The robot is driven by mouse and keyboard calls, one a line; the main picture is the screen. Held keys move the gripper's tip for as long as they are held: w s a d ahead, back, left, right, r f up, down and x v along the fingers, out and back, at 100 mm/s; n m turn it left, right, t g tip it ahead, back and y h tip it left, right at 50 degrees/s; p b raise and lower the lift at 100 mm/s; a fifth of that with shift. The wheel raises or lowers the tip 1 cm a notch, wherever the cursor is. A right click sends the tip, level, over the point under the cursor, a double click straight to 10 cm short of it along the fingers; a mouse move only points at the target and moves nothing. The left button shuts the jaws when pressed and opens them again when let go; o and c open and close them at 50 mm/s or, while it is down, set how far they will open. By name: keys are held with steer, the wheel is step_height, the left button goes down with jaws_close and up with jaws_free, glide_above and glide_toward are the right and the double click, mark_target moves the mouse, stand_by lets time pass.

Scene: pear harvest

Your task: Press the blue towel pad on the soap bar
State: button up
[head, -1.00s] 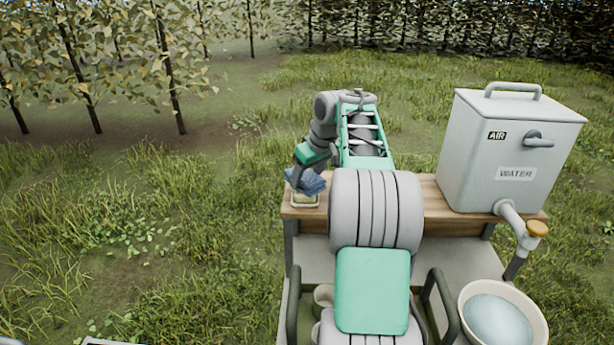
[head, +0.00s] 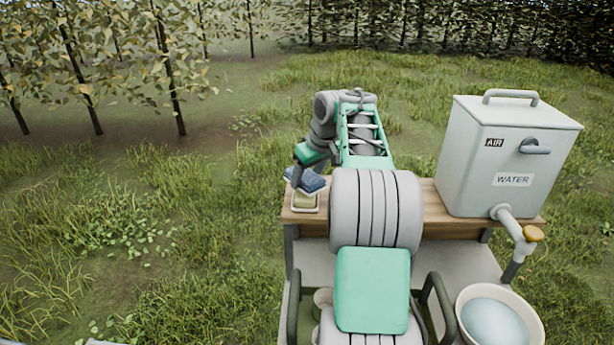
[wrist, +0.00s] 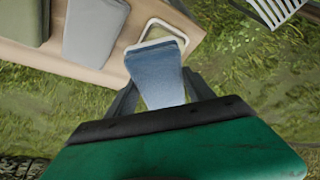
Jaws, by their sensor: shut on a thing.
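The blue towel pad (head: 306,181) is held in my gripper over the left end of the wooden shelf. It also shows in the wrist view (wrist: 155,75), between the two dark fingers of my gripper (wrist: 153,92), which are shut on it. The soap dish (head: 305,203) is a pale-rimmed tray just below the pad. In the wrist view its rim (wrist: 182,38) shows beyond the pad's far end. A yellowish-green surface shows inside the dish; the soap bar cannot be clearly told apart. I cannot tell whether the pad touches it.
A white water tank (head: 505,160) stands at the right of the wooden shelf (head: 440,222). A basin of water (head: 493,325) is at the lower right. In the wrist view a grey box (wrist: 95,30) and an olive-green box (wrist: 24,20) stand beside the dish. Grass lies left of the shelf.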

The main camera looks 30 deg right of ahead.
mark_target(307, 175)
step_height(307, 175, up, 3)
steer(key=shift+r+p, duration=0.1)
steer(key=shift+p, duration=1.1)
steer(key=shift+r, duration=0.85)
